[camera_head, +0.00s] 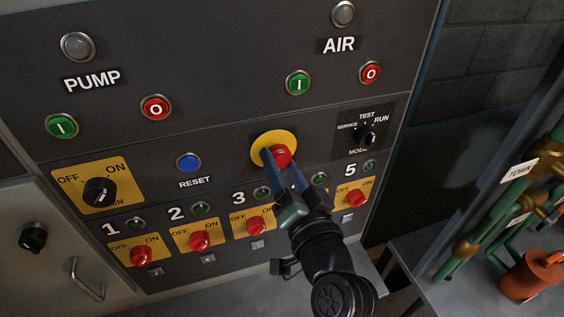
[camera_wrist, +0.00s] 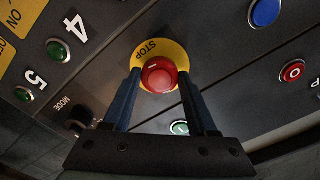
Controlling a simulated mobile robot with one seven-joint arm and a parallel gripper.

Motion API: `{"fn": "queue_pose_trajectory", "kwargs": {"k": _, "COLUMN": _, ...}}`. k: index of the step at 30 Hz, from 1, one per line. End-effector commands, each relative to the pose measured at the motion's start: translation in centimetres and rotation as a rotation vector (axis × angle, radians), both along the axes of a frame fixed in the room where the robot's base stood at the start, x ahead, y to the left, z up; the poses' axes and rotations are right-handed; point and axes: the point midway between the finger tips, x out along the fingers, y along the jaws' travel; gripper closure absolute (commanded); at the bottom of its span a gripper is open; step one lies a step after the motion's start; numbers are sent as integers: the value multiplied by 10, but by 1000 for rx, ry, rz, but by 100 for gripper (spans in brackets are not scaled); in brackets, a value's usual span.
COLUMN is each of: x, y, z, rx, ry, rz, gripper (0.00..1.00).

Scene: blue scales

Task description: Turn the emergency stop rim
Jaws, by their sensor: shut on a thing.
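The red emergency stop rim (camera_head: 282,155) sits on a round yellow plate (camera_head: 263,142) on the dark control panel. In the wrist view the red rim (camera_wrist: 159,75) is in the middle, with "STOP" printed on the yellow plate (camera_wrist: 150,49) around it. My gripper (camera_head: 273,160) reaches up to it from below right. Its two blue fingers (camera_wrist: 160,88) lie on either side of the red rim and are shut on it. The exact contact of the fingertips is partly hidden by the button.
A mode selector (camera_head: 367,138) is to the right and a blue RESET button (camera_head: 189,163) to the left. A row of red OFF/ON switches (camera_head: 199,240) runs below. Green pipes (camera_head: 490,215) stand at the far right.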

Motion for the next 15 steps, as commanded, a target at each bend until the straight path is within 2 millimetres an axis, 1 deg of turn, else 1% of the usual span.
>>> {"fn": "queue_pose_trajectory", "kwargs": {"k": 6, "x": 0, "y": 0, "z": 1, "rx": 90, "ry": 28, "rz": -1, "gripper": 97}}
{"fn": "queue_pose_trajectory", "kwargs": {"k": 15, "x": 0, "y": 0, "z": 1, "rx": 130, "ry": 40, "rz": -1, "gripper": 97}}
